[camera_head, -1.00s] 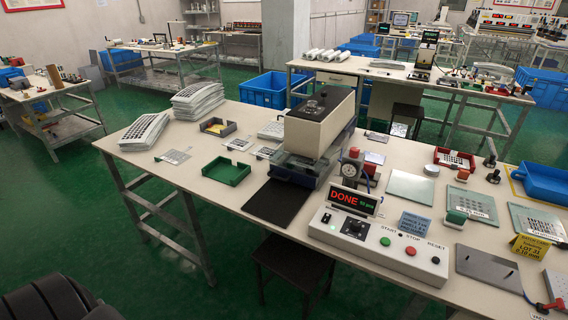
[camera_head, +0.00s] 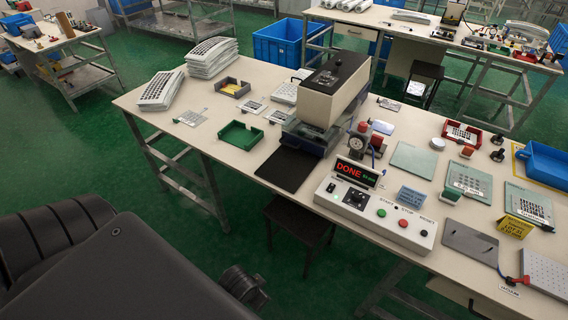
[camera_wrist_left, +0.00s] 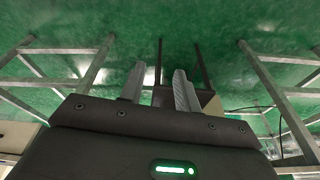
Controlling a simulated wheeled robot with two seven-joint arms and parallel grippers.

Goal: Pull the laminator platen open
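The laminator (camera_head: 335,88), a beige box with a black top, stands on the white workbench (camera_head: 240,83) in the head view. A blue-grey base (camera_head: 303,141) is under it. A flat dark plate (camera_head: 286,169) lies at its front; I cannot tell whether this is the platen. A display (camera_head: 356,173) beside it reads DONE in red. My left arm shows at the lower left of the head view, well apart from the laminator. In the left wrist view my left gripper (camera_wrist_left: 158,88) is open and empty, its two fingers apart over green floor. My right gripper is not in view.
A control box (camera_head: 375,215) with several buttons sits at the bench's front edge. A green tray (camera_head: 241,136) and stacked white frames (camera_head: 212,57) are left of the laminator. A dark stool (camera_head: 300,220) stands under the front edge.

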